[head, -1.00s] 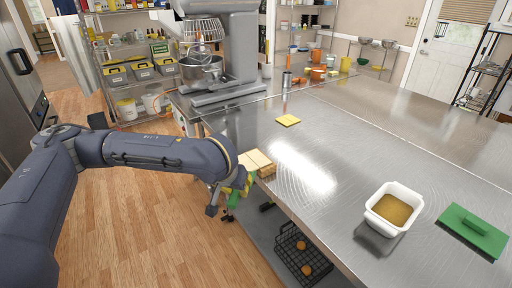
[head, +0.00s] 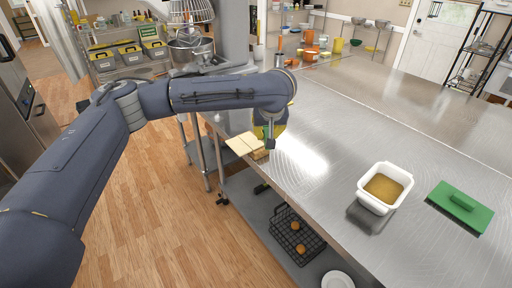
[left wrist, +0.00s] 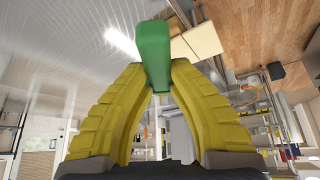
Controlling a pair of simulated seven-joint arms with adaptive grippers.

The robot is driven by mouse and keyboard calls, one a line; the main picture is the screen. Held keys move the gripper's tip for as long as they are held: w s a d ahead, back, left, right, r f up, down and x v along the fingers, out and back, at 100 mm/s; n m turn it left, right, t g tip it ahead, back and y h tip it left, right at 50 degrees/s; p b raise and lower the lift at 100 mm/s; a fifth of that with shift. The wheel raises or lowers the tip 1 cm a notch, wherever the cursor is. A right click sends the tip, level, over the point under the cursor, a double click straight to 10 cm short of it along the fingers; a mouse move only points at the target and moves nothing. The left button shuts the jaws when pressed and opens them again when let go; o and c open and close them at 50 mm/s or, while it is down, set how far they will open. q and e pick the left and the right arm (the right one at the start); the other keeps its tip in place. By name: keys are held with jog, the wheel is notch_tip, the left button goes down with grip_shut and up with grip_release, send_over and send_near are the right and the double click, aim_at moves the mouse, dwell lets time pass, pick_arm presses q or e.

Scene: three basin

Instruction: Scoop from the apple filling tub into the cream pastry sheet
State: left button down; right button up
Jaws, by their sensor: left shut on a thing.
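The apple filling tub (head: 371,203) is a white tub with brown filling (head: 384,188), standing on the steel table in the head view. The cream pastry sheet (head: 240,146) lies at the table's left edge, partly behind my gripper; a cream sheet also shows in the left wrist view (left wrist: 203,37). My left gripper (head: 268,135) is over the table edge beside the sheet. Its yellow fingers (left wrist: 156,75) are shut on a green handle (left wrist: 155,50). The tool's far end is hidden. My right gripper is out of view.
A green block with a handle (head: 462,206) lies right of the tub. A wire basket (head: 297,237) with orange items and a white plate (head: 338,280) are on the lower shelf. A mixer (head: 190,45) stands at back left. The middle of the table is clear.

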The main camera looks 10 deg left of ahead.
pick_arm(q)
jog(key=w+a+n, duration=0.1)
jog(key=w+a+n+y, duration=0.1)
jog(key=shift+w+n+g, duration=0.3)
jog(key=shift+w, duration=0.1)
jog(key=shift+a+r+n, duration=0.1)
jog(key=shift+a+n, duration=0.25)
jog(key=shift+n, duration=0.05)
jog(key=w+a+r+n+g+h, duration=0.1)
jog(key=w+a+n+g+h, duration=0.2)
jog(key=h, duration=0.6)
jog(key=shift+a+r+n+h, duration=0.2)
jog(key=shift+a+n+h, duration=0.1)
jog(key=shift+a+n, duration=0.6)
jog(key=shift+a, duration=0.1)
